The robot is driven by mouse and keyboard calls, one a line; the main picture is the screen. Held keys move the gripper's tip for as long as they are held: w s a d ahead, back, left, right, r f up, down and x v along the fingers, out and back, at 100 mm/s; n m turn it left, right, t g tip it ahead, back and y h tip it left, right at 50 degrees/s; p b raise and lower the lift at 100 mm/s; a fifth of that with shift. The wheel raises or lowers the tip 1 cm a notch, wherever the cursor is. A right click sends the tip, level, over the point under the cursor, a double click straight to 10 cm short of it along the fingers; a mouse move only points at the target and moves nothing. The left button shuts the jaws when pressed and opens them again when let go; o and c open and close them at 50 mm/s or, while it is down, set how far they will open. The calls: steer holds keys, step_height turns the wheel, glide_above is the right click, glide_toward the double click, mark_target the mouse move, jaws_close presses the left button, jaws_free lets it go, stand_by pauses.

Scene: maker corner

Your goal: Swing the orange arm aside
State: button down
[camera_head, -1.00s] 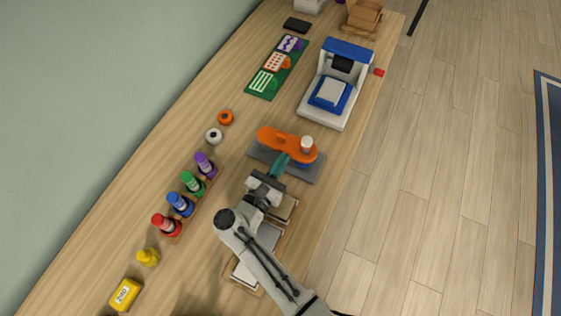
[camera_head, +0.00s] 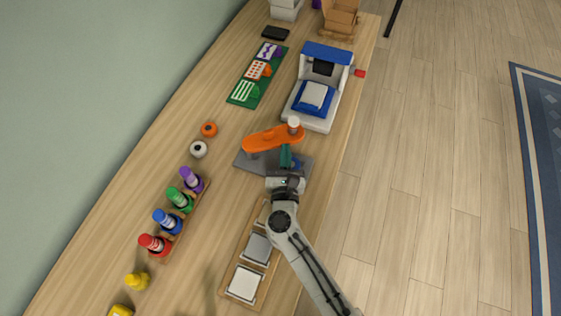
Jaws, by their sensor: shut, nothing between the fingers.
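The orange arm (camera_head: 268,139) sits over a grey base plate (camera_head: 250,164) on the bench. Its left end is the pivot side, and a white knob (camera_head: 294,122) stands on its right end. The arm points right and slightly away. My gripper (camera_head: 286,156) is shut and empty, with its teal fingers close to the near side of the arm's right end. I cannot tell whether they touch it. A bit of blue shows on the plate beside the fingers; my gripper hides part of it.
A blue and white machine (camera_head: 317,95) stands beyond the arm. Several colored bottles (camera_head: 180,200) line a rack at left. A wooden tray (camera_head: 226,289) with light pads lies nearer. Open bench lies between.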

steer(key=shift+w+d+b, duration=0.15)
steer(key=shift+w+b, duration=0.15)
steer(key=shift+w, duration=0.4)
steer(key=shift+w+d+b, duration=0.15)
steer(key=shift+w+b, duration=0.1)
steer(key=shift+w, duration=0.4)
steer(key=shift+d, duration=0.1)
